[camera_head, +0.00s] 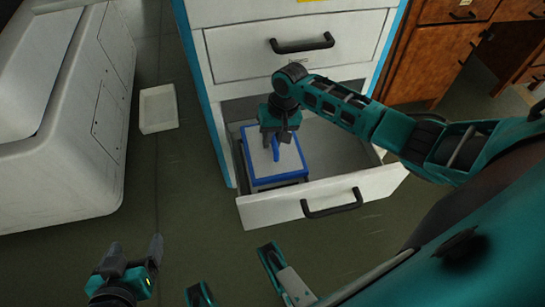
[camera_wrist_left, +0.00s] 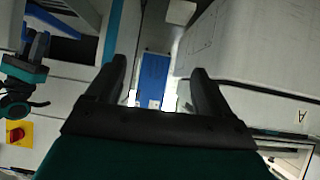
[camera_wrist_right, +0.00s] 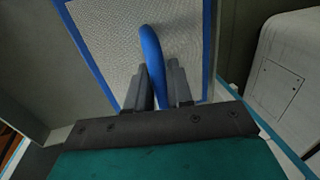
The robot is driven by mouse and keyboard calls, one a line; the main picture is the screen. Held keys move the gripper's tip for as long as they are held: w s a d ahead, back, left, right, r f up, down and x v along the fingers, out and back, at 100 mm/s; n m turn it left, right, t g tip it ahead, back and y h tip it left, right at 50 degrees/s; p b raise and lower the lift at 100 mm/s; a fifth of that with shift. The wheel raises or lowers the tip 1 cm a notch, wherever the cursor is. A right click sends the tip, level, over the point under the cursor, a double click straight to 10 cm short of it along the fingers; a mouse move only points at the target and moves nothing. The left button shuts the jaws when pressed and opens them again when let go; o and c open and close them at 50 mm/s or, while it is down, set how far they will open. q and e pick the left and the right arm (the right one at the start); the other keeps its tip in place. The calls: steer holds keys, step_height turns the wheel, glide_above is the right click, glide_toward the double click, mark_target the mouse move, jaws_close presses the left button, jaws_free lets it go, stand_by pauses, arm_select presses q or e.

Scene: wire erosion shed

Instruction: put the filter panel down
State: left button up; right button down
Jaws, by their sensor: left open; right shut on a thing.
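The filter panel (camera_head: 262,167) is a pale mesh sheet in a blue frame with a blue arched handle (camera_wrist_right: 154,58). In the head view it is inside the open drawer (camera_head: 285,209), at its left side, roughly level. Something dark shows under its front edge; I cannot tell whether the panel rests on it. My right gripper (camera_head: 280,136) is above the panel, shut on the handle; its fingers flank the handle in the right wrist view (camera_wrist_right: 160,88). My left gripper (camera_head: 134,256) is open and empty, low at the left, away from the drawer.
The cabinet (camera_head: 205,95) has a closed drawer (camera_head: 240,50) above the open one. A white tray (camera_head: 158,108) lies on the floor to its left, beside a large white machine (camera_head: 70,150). Wooden furniture (camera_head: 425,65) stands at the right. The drawer's right part looks empty.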

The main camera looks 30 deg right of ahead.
mark_target(272, 153)
steer(key=shift+f, duration=0.9)
steer(key=shift+f+b, duration=0.3)
steer(key=shift+f, duration=0.15)
step_height(272, 153, down, 4)
steer(key=shift+r+b, duration=0.2)
steer(key=shift+b, duration=0.8)
steer(key=shift+w+f, duration=0.1)
steer(key=shift+f, duration=0.2)
steer(key=shift+r, duration=0.1)
arm_select(q)
steer(key=shift+w+d+f+h, duration=0.3)
steer(key=shift+w+d, duration=0.1)
steer(key=shift+d, duration=0.25)
arm_select(e)
steer(key=c, duration=1)
jaws_free()
arm_select(q)
steer(key=shift+a+f, duration=0.1)
steer(key=shift+a, duration=0.05)
